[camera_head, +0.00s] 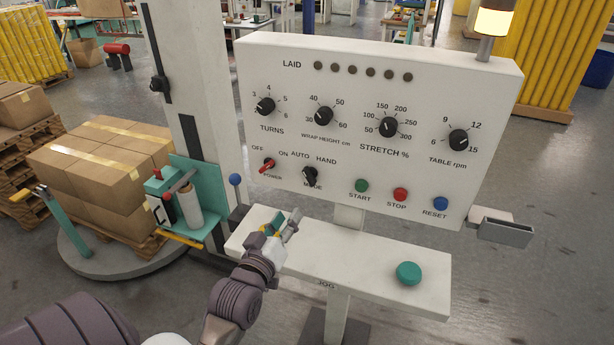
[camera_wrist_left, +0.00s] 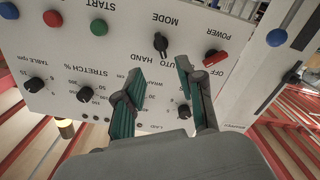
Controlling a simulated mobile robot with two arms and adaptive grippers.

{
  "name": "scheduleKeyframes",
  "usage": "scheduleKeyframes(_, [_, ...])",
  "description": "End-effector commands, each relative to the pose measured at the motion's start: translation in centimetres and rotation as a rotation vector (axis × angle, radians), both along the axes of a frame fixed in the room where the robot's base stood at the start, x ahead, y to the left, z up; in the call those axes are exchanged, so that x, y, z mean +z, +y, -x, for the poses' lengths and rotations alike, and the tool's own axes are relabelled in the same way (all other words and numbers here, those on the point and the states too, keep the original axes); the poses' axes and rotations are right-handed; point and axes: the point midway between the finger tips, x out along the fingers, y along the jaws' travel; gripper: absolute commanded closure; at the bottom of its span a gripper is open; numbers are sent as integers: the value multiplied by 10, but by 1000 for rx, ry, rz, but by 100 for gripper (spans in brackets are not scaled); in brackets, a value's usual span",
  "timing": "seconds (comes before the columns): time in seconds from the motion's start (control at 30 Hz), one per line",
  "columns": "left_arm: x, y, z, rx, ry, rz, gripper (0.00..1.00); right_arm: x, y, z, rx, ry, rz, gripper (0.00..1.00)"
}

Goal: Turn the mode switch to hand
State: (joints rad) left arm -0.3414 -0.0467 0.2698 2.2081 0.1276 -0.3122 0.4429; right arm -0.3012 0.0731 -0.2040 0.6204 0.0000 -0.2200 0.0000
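The mode switch (camera_head: 310,175) is a black knob on the white control panel (camera_head: 450,90), below the words AUTO and HAND. Its pointer seems to lean toward AUTO, but it is small. In the left wrist view the panel is upside down and the mode switch (camera_wrist_left: 160,43) shows just beyond the fingertips. My left gripper (camera_head: 288,226) is in front of the panel, below the switch and slightly left of it. Its two teal-padded fingers (camera_wrist_left: 160,68) are apart with nothing between them, not touching the switch. My right gripper is not in view.
The red power switch (camera_head: 268,165) is close left of the mode switch; the green start button (camera_head: 362,186) is to its right. A white shelf (camera_head: 350,262) with a teal jog button (camera_head: 408,273) juts out below. Wrapped boxes (camera_head: 105,160) stand on a turntable at left.

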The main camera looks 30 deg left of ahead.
Motion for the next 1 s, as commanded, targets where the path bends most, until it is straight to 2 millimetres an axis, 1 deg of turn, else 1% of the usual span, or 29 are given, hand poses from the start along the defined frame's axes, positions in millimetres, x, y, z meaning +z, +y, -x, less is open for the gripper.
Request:
scheduleKeyframes(0.03, [6,3,-2,5,-16,3,61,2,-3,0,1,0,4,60])
scheduleKeyframes(0.17, [8,7,-17,6,-22,3,61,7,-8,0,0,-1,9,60])
scheduleKeyframes(0.5, [9,23,-87,6,-19,2,61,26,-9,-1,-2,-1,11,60])
scheduleKeyframes(0.6, [8,27,-105,5,-17,1,61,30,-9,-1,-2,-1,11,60])
scheduleKeyframes(0.7, [7,30,-118,5,-17,1,61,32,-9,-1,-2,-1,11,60])
scheduleKeyframes(0.83, [6,33,-129,6,-17,2,61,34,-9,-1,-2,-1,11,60])
scheduleKeyframes(1.0, [5,34,-133,5,-16,1,61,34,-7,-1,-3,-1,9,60])
